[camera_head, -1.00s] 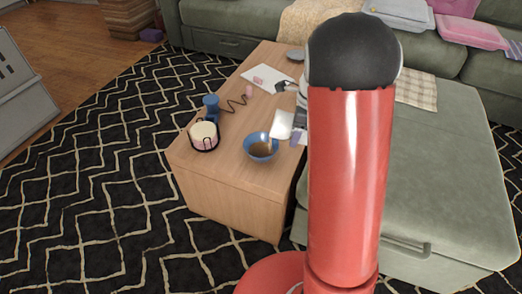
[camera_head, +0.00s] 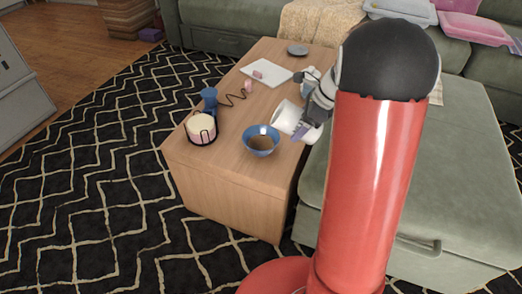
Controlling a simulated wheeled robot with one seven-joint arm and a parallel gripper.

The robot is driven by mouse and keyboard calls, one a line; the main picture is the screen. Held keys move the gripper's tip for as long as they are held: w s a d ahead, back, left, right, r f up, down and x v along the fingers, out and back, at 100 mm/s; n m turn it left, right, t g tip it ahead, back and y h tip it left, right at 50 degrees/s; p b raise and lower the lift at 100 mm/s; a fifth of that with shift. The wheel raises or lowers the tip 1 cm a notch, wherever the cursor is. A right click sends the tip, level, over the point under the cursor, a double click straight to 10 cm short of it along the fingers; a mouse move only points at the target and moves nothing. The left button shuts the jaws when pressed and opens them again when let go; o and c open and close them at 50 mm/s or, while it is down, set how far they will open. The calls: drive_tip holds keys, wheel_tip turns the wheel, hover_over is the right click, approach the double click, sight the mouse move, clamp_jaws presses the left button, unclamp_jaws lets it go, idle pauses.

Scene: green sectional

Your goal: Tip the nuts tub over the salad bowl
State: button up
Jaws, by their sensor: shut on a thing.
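The blue salad bowl (camera_head: 251,145) stands near the front right of the wooden table, with brown contents in it. My gripper (camera_head: 306,122) is at the table's right edge, partly hidden by my arm. It is shut on a white tub (camera_head: 286,116), which I take to be the nuts tub. The tub lies tilted well over in the air, just up and right of the bowl and apart from it in the picture. I cannot see into the tub or tell whether anything is falling from it.
A cream pot in a black holder (camera_head: 201,128) stands left of the bowl on the wooden table (camera_head: 225,165). Behind it are a blue object (camera_head: 209,96) with a wavy dark cord and a white board (camera_head: 267,73). The green ottoman (camera_head: 455,180) is at the right.

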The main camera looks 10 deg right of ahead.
drive_tip(key=shift+r, duration=0.1)
drive_tip(key=shift+s+d+y+b, duration=0.1)
drive_tip(key=shift+d+y+b, duration=0.15)
drive_tip(key=shift+y+b, duration=0.15)
drive_tip(key=d+r+t+y, duration=0.1)
drive_tip(key=s+d+r+t+y+b, duration=0.1)
drive_tip(key=y, duration=0.1)
drive_tip(key=shift+r+y+b, duration=0.1)
drive_tip(key=shift+y+b, duration=0.2)
drive_tip(key=shift+r+t+y, duration=0.3)
drive_tip(key=shift+r+y, duration=0.1)
drive_tip(key=shift+r, duration=0.05)
drive_tip(key=d+r+t+y, duration=0.1)
drive_tip(key=y, duration=0.1)
drive_tip(key=s+d+r+t+y+p, duration=0.1)
drive_tip(key=y, duration=0.2)
drive_tip(key=shift+s+d+r, duration=0.15)
drive_tip(key=shift+d+r, duration=0.25)
drive_tip(key=shift+t, duration=0.3)
